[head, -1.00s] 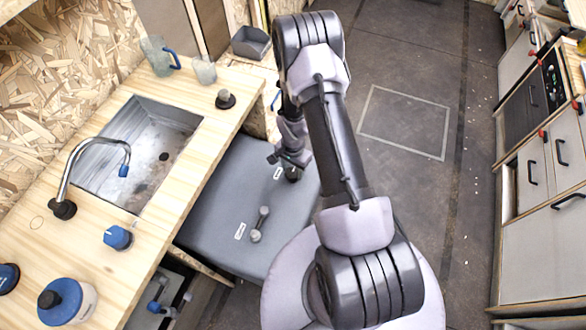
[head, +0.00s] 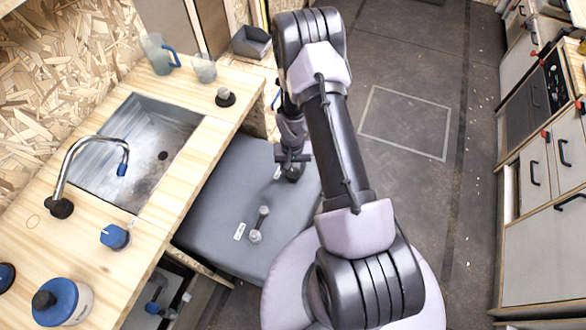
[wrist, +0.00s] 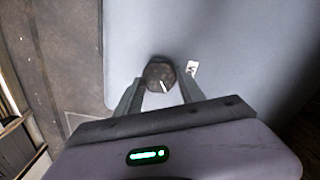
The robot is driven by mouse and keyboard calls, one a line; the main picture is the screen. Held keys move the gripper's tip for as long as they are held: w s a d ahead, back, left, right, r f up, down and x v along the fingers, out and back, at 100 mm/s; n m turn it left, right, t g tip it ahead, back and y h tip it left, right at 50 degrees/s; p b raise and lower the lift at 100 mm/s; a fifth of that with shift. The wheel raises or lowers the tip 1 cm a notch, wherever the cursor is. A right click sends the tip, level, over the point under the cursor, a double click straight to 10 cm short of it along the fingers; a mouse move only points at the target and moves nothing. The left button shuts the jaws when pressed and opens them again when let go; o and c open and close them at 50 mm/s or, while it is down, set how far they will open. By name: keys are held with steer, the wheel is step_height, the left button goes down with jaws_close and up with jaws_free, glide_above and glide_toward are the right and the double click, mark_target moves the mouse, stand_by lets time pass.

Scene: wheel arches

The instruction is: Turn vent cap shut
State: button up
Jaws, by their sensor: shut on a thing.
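The vent cap (wrist: 159,73) is a dark round knob with a white pointer line, on top of the grey tank (wrist: 235,50). In the wrist view my gripper (wrist: 160,88) has its two fingers on either side of the cap and is shut on it. The pointer line slants down and right, and a small white label (wrist: 192,68) lies right of the cap. In the head view my gripper (head: 292,165) is low over the tank's far right part and mostly hides the cap.
A grey lever handle (head: 260,225) stands on the tank's near part. The wooden counter on the left holds a sink (head: 140,150), a tap (head: 68,170), a blue knob (head: 114,237) and a blue-lidded jar (head: 65,303). The floor on the right is clear.

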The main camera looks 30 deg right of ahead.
mark_target(292, 171)
steer(key=n, duration=0.5)
steer(key=shift+a+n, duration=0.1)
steer(key=shift+n, duration=0.2)
steer(key=n, duration=0.4)
steer(key=shift+a+n, duration=0.1)
steer(key=shift+n, duration=0.3)
steer(key=o, duration=1.4)
steer(key=shift+c, duration=0.2)
steer(key=shift+r, duration=0.15)
step_height(292, 171, up, 17)
steer(key=p, duration=0.5)
